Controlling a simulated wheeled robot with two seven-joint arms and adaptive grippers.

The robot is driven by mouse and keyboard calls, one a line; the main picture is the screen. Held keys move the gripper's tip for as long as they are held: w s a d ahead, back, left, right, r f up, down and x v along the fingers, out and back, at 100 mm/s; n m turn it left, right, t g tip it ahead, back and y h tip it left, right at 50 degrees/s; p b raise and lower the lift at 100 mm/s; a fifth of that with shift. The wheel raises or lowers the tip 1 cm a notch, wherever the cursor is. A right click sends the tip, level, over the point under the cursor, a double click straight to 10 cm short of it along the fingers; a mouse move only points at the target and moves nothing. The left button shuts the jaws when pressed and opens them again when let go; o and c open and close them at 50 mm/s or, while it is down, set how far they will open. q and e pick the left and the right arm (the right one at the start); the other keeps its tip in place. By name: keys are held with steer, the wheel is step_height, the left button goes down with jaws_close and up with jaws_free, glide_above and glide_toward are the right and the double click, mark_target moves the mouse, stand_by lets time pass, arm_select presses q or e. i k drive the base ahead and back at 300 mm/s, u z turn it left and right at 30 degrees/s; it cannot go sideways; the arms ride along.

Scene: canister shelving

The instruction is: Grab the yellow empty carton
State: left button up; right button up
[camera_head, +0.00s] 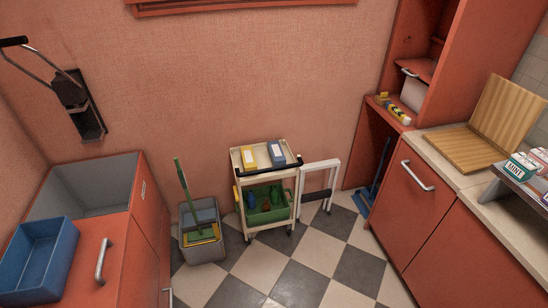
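A small yellow carton with a white face (249,154) lies on the top shelf of a cream trolley (266,232) near the back wall. A similar blue carton (276,153) is beside it on the right. Whether the yellow carton is empty cannot be seen. Neither of my grippers is in view.
The trolley's lower shelf holds a green crate (267,214) with bottles. A mop bucket (203,246) stands left of it and a white folded frame (320,187) right of it. Red counters (409,210) flank both sides. The checkered floor (296,276) in front is clear.

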mark_target(248, 159)
steer(key=z, duration=2.55)
steer(key=i, duration=1.7)
steer(key=u, duration=3.95)
steer(key=i, duration=1.85)
steer(key=u, duration=0.15)
